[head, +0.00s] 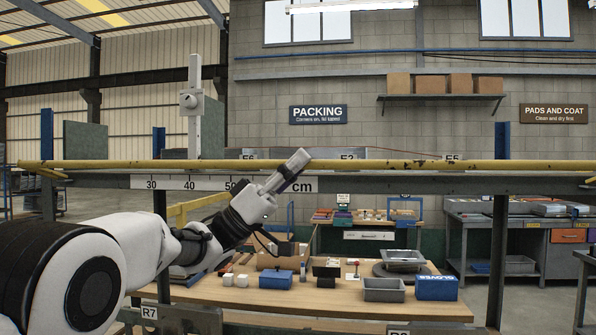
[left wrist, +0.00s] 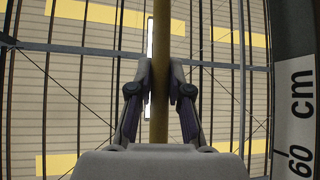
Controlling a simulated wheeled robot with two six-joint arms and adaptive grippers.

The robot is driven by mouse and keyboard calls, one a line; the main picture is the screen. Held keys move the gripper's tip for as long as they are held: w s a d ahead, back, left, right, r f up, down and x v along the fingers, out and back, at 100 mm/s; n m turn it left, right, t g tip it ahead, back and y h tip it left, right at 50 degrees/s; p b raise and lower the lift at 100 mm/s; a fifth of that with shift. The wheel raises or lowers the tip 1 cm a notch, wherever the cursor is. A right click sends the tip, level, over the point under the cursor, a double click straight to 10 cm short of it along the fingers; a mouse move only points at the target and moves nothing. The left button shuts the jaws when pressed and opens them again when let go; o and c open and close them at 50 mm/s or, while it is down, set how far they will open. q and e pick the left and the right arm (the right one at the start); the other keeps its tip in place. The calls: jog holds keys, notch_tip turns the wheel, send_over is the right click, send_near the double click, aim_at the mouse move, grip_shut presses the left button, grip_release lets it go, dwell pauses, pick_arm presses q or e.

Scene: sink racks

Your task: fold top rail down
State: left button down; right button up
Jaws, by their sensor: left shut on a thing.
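The top rail (head: 400,164) is a long yellow bar with worn dark patches, running level across the whole head view. It stands just above a grey beam with a centimetre scale. My left gripper (head: 303,158) reaches up to the rail from below, left of its middle. In the left wrist view the rail (left wrist: 160,60) runs upright between the two fingers, and my left gripper (left wrist: 160,85) is shut on it. My right gripper is in neither view.
The grey beam (head: 350,184) with the scale lies just under the rail. A wooden table (head: 320,301) below bears a grey tray (head: 384,290), blue boxes (head: 437,288) and small items. A grey post with a knob (head: 194,105) rises behind the rail at left.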

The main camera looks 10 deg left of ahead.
pick_arm(q)
jog(key=shift+s+f+b, duration=0.15)
jog(key=shift+f+b, duration=0.2)
jog(key=shift+f, duration=0.4)
jog(key=shift+s+f+b, duration=0.1)
jog(key=shift+f+b, duration=0.25)
jog(key=shift+f, duration=0.35)
jog(key=c, duration=1.1)
grip_release()
jog(key=shift+a, duration=0.1)
jog(key=v, duration=1.2)
jog(key=shift+f, duration=0.1)
